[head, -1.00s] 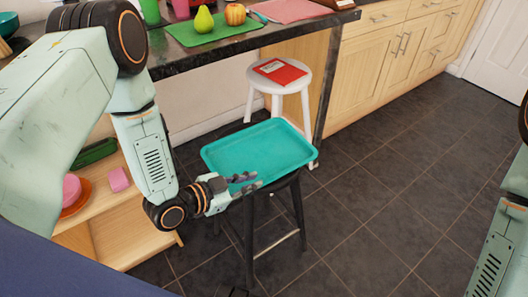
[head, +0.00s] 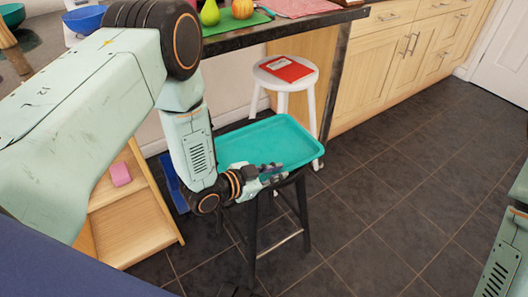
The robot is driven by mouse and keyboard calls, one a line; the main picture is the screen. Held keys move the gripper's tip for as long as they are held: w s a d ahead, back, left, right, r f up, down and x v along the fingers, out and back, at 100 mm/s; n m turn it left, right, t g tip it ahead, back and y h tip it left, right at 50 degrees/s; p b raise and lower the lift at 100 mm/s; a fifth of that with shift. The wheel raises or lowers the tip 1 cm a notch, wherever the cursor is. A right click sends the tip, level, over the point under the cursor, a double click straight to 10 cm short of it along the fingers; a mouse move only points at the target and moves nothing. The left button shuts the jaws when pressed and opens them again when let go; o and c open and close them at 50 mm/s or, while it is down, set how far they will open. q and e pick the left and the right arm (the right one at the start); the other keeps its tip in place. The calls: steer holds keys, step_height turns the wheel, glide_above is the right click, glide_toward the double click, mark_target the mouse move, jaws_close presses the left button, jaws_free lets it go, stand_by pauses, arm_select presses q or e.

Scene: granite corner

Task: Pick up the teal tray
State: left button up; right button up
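The teal tray (head: 284,144) lies flat on a dark stool (head: 252,235) in the middle of the head view. My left gripper (head: 273,173) is at the tray's near rim, with its dark fingers apart, one above the other in the picture. I cannot tell whether the fingers touch the rim or have it between them. My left forearm and gripper hide the left and near-left part of the tray. My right gripper is out of view; only part of my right arm shows at the right edge.
A white stool (head: 304,93) with a red book (head: 287,68) stands just behind the tray. A dark counter (head: 290,30) with a green mat and fruit is beyond. A wooden shelf (head: 138,225) with a pink block (head: 120,173) is at left. The tiled floor at right is clear.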

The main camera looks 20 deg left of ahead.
arm_select(q)
jaws_close()
stand_by(0.3)
